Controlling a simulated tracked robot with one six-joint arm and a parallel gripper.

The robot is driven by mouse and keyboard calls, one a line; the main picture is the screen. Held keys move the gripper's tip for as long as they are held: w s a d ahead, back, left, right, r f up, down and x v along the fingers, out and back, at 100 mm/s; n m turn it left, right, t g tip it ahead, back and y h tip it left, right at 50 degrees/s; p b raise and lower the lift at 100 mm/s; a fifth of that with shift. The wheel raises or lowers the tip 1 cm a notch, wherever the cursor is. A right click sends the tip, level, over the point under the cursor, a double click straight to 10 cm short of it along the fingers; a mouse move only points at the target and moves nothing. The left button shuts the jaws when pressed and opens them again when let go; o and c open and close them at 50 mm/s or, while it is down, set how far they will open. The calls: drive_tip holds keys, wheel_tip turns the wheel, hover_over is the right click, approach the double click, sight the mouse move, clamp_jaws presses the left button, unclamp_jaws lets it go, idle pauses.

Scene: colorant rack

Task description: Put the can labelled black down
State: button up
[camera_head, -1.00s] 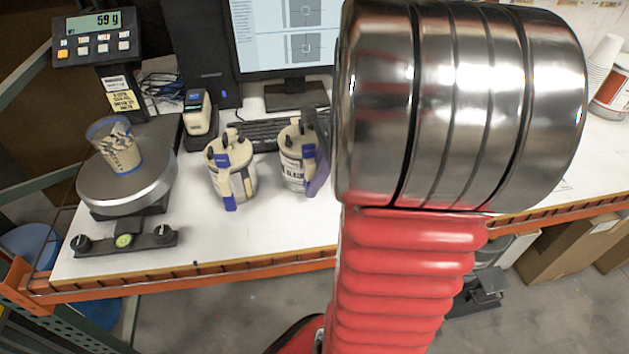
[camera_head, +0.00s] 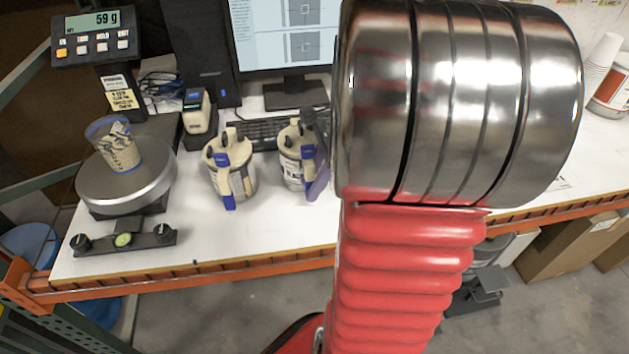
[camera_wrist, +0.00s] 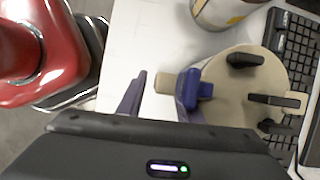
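The can labelled black (camera_head: 290,172) stands upright on the white bench, right of a similar can; its label is partly covered. It has a beige lid and a blue-and-beige handle, and its lid (camera_wrist: 245,80) fills the right of the wrist view. My gripper (camera_wrist: 160,92) is at the handle (camera_wrist: 202,88), with purple fingers on either side of its beige end. A gap shows between the left finger and the handle, so the gripper looks open. In the head view, a purple finger (camera_head: 319,184) shows beside the can; my arm hides the rest.
A second can (camera_head: 232,172) stands close on the left. Behind are a keyboard (camera_head: 252,132), a small device (camera_head: 198,115) and a monitor (camera_head: 285,40). A scale (camera_head: 125,185) with a cup (camera_head: 117,150) reads 59 g at the left. The bench front is clear.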

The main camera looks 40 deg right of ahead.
drive_tip(key=v, duration=1.2)
idle(0.6)
drive_tip(key=shift+s, duration=0.1)
